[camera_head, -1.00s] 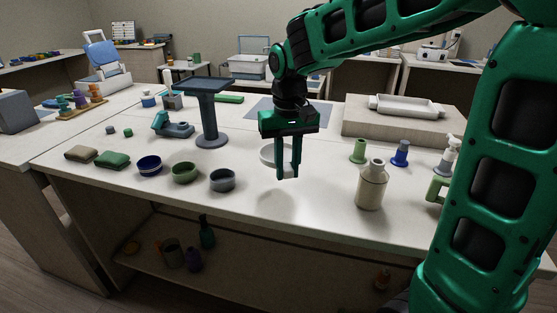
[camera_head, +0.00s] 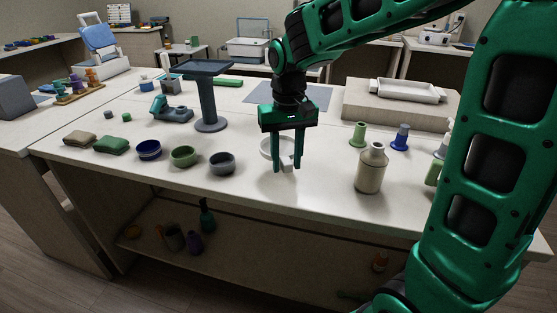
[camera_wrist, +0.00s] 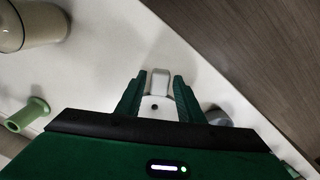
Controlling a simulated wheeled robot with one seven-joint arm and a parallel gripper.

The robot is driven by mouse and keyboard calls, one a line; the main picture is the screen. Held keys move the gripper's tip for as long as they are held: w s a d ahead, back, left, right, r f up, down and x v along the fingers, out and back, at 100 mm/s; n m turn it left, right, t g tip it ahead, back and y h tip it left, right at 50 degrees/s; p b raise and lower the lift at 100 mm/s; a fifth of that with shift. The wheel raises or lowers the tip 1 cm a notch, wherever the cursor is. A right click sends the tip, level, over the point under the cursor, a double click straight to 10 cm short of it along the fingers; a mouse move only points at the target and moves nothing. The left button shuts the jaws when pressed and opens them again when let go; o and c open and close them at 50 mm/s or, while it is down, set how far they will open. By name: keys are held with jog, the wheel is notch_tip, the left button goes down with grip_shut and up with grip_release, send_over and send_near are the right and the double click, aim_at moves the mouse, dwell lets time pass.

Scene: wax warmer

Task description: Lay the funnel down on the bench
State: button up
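The white funnel (camera_head: 286,158) is in the middle of the bench's front part, partly hidden behind my gripper's fingers. In the wrist view it shows as a white round piece with a small dark hole and a block-like tab (camera_wrist: 160,82). My gripper (camera_head: 287,168) points straight down over it. The fingers are apart, one on each side of the tab, with a gap visible on both sides in the wrist view (camera_wrist: 155,85). The funnel appears to rest on the bench (camera_head: 310,190), though its underside is hidden.
A cream bottle (camera_head: 371,170) stands to the right, with a green spool-shaped piece (camera_head: 358,136) behind it. A grey bowl (camera_head: 222,164) is to the left, near a blue-grey pedestal (camera_head: 209,100). The bench front between bowl and bottle is clear.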

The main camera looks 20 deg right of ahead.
jog(key=shift+o, duration=0.4)
notch_tip(320, 180, up, 11)
dwell(0.4)
jog(key=shift+f, duration=0.15)
jog(key=s+d+f+m, duration=0.2)
jog(key=s+d+f, duration=0.4)
jog(key=s, duration=0.6)
jog(key=s+d+f+m, duration=0.3)
jog(key=s+d+f, duration=0.3)
jog(key=s+d, duration=0.5)
jog(key=shift+s+d+f, duration=0.15)
jog(key=shift+s+d, duration=0.1)
jog(key=shift+s, duration=0.75)
